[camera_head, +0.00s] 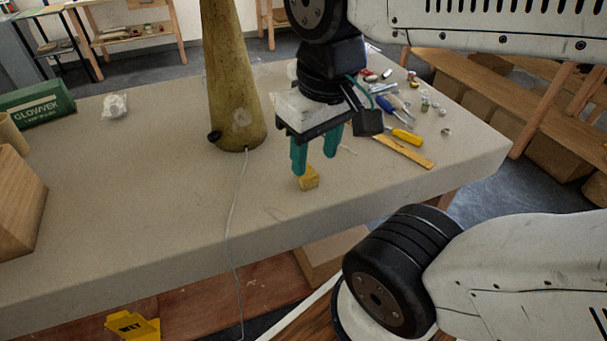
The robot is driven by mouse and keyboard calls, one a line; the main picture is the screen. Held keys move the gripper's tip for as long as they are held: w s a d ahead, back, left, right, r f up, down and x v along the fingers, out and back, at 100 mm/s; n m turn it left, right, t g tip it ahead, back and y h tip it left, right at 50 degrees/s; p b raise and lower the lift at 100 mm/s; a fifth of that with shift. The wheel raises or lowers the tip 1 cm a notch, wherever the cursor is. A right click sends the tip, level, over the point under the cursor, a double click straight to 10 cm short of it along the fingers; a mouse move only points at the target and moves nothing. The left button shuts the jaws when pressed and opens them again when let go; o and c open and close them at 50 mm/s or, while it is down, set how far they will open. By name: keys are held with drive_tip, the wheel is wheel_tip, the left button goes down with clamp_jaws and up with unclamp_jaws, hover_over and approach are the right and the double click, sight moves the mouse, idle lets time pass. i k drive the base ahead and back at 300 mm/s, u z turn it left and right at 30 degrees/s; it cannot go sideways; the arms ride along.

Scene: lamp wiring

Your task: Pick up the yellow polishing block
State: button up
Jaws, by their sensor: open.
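The yellow polishing block (309,179) is a small yellow piece lying on the pale workbench (150,195), to the right of the lamp base and back from the front edge. My gripper (316,162) points down at the block, with its teal fingers spread and empty. The fingertips appear just above and around the block's upper part. Whether they touch it cannot be told from this view. One finger hides a little of the block's upper left side.
A tall yellowish lamp cone (232,80) stands left of my gripper, its white cord (235,215) hanging over the front edge. A wooden ruler (403,152), a yellow-handled screwdriver (406,136) and several small parts lie to the right. A green box (36,107) stands at far left.

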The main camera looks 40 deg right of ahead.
sight(309, 181)
drive_tip(key=u, duration=2)
drive_tip(key=k, duration=0.5)
drive_tip(key=z, duration=0.95)
